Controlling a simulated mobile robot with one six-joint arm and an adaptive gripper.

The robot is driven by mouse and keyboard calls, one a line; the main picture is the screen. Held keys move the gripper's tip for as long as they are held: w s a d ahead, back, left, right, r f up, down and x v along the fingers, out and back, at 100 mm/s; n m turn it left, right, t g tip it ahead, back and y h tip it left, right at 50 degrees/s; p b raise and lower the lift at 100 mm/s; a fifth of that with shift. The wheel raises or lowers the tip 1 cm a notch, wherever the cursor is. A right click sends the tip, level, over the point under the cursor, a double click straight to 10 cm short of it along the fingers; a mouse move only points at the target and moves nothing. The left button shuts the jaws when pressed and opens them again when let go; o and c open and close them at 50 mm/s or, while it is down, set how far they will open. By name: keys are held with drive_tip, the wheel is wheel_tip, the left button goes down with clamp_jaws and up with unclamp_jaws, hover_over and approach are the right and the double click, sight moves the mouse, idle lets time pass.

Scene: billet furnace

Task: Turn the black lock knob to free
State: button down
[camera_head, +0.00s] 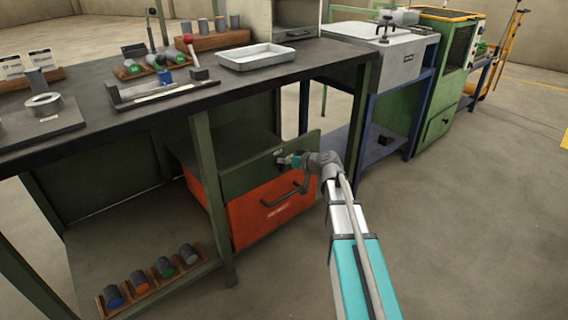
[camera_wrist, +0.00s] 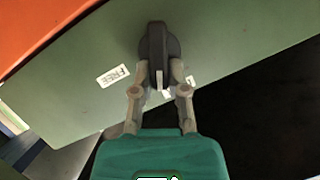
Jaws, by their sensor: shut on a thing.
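The black lock knob (camera_wrist: 158,45) is on a green panel (camera_wrist: 75,85) in the wrist view. A white line on the knob points toward my gripper. A white label reading FREE (camera_wrist: 113,75) is left of the knob, and a second label (camera_wrist: 178,88) is partly hidden behind my fingers. My gripper (camera_wrist: 160,72) is shut on the knob, one finger on each side. In the head view my gripper (camera_head: 287,161) is at the green panel (camera_head: 250,172) above an orange drawer (camera_head: 270,208); the knob is mostly hidden there.
The dark bench top (camera_head: 230,92) overhangs the panel. A green bench leg (camera_head: 208,185) stands left of the drawer. The drawer's black handle (camera_head: 285,193) sticks out below my gripper. A blue-framed stand (camera_head: 372,125) is to the right. The floor at front right is clear.

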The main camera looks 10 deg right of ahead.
drive_tip(key=m, duration=0.1)
drive_tip(key=y+b, duration=0.1)
drive_tip(key=m, duration=0.1)
drive_tip(key=shift+w+d+f+m+g+y+b, duration=0.15)
drive_tip(key=shift+d+f+m+g+y+b, duration=0.15)
drive_tip(key=shift+f+b, duration=0.1)
drive_tip(key=shift+w+d+f+m+y+b, duration=0.1)
drive_tip(key=shift+f+m+y+b, duration=0.1)
drive_tip(key=shift+m+y+b, duration=0.7)
drive_tip(key=shift+s+f+m+y+b, duration=0.1)
drive_tip(key=shift+f+m+y+b, duration=0.2)
drive_tip(key=shift+m+b, duration=1.05)
drive_tip(key=shift+w+d+f+m+y+b, duration=0.1)
drive_tip(key=shift+m+y+b, duration=0.65)
drive_tip(key=shift+m, duration=0.7)
drive_tip(key=c, duration=0.6)
unclamp_jaws()
drive_tip(key=shift+c, duration=0.2)
drive_tip(key=shift+t, duration=0.4)
